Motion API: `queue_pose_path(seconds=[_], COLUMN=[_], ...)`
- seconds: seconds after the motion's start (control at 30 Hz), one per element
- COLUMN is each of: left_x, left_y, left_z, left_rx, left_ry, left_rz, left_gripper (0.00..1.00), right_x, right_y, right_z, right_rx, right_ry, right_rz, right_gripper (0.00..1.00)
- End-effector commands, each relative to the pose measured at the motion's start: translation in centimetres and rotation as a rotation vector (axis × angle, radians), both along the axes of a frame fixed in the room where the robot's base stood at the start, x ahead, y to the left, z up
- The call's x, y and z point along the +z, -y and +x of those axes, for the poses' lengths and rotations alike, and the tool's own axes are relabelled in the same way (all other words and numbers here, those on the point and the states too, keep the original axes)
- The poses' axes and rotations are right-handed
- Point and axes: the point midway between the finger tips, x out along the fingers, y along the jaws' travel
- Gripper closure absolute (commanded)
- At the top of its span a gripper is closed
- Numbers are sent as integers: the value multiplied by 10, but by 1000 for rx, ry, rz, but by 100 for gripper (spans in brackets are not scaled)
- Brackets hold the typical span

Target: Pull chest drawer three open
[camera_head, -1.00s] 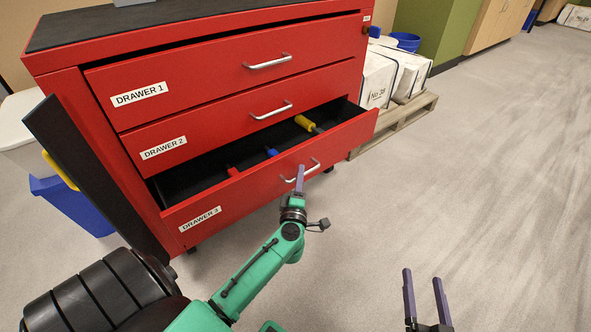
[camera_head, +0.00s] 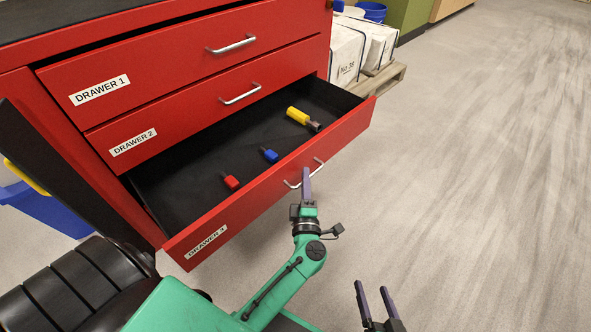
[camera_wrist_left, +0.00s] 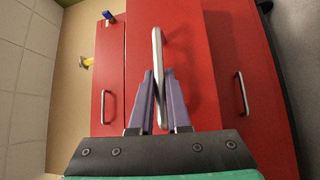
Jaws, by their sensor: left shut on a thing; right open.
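The red chest has drawers labelled 1, 2 and 3. Drawer 3 (camera_head: 272,163), the lowest, stands well open, its black-lined inside in view. Drawer 1 (camera_head: 170,68) and drawer 2 (camera_head: 190,115) are shut. My left gripper (camera_head: 306,182) is shut on the silver handle (camera_head: 318,165) of drawer 3. The left wrist view shows the handle (camera_wrist_left: 157,45) between its purple fingers (camera_wrist_left: 158,95). My right gripper (camera_head: 373,300) is open and empty, low in the head view, apart from the chest.
Inside the drawer lie a yellow-handled tool (camera_head: 298,116), a blue piece (camera_head: 270,155) and a red piece (camera_head: 231,182). White wrapped blocks (camera_head: 350,52) stand on a wooden pallet (camera_head: 380,82) behind. The floor on the right is clear.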

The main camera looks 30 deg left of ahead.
Motion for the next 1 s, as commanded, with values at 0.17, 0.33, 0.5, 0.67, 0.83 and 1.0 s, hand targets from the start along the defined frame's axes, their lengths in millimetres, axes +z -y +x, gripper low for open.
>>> queue_pose_path(seconds=[0.17, 0.33, 0.5, 0.67, 0.83, 1.0], left_x=[-1, -1, -2, -2, -1, -1], left_y=[11, 14, 14, 14, 14, 15], left_z=[-4, -5, -5, -5, -5, -6], left_rx=[3, 3, 3, 2, 1, 1], left_ry=[-4, -3, -3, -3, -1, -3], left_rz=[1, 0, 0, 0, 0, 1], left_gripper=[100, 100, 100, 56, 56, 56], right_x=[2, 2, 3, 3, 3, 4], right_y=[0, 0, 0, 0, 0, 0], right_z=[0, 0, 0, 0, 1, 1], right_rx=[1, 1, 2, 2, 2, 1], right_ry=[-2, -3, -1, 0, 0, 0], right_rz=[-1, -1, -1, -1, -1, -1], right_gripper=[21, 21, 21, 21, 21, 21])
